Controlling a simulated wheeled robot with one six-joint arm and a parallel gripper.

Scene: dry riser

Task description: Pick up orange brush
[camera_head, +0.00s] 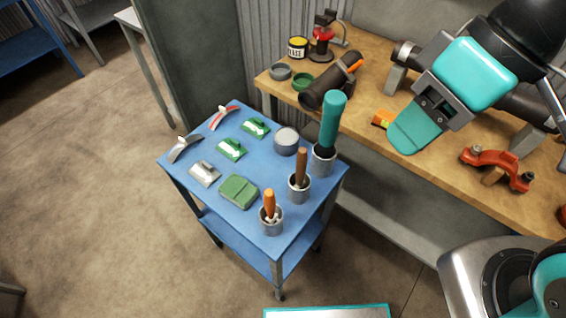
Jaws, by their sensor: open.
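The orange brush (269,204) stands in a grey metal cup (272,222) at the near corner of a blue cart. Its orange handle points up, and its lower end is hidden in the cup. My gripper (411,135), with teal fingers on a grey body, is high at the right, seen in front of the wooden workbench. It is open and empty, well apart from the brush, up and to its right.
The blue cart top (212,147) also holds a brown-handled tool (301,167) and a teal-handled tool (333,120) in cups, a lidded tin (286,141), a green pad (238,190) and several scrapers. The workbench (385,80) carries pipe parts and a red clamp (495,167).

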